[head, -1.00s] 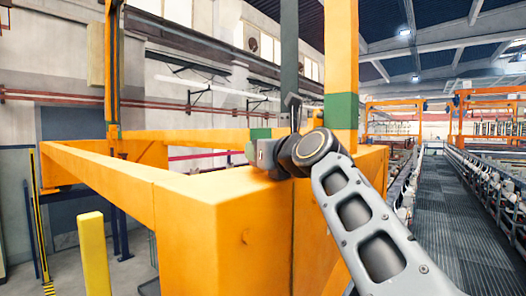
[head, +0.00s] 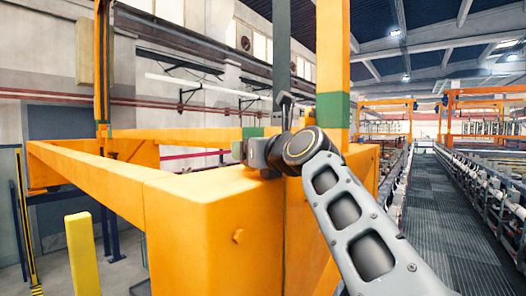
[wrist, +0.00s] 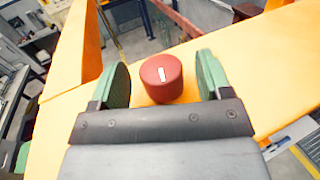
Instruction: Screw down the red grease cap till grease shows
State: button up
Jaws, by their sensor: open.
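My gripper (wrist: 160,72) is open, with a finger on each side of the cap. In the head view my gripper (head: 251,152) is over the top of the orange frame, and the cap is hidden. No grease is visible.
The orange frame (head: 210,200) fills the middle of the head view, with an orange upright (head: 331,60) behind my arm. A yellow post (head: 83,255) stands at lower left. A walkway (head: 425,220) runs between racks at right.

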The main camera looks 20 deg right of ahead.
jog(key=b+v, duration=0.4)
jog(key=v, duration=0.9)
jog(key=shift+s, duration=0.35)
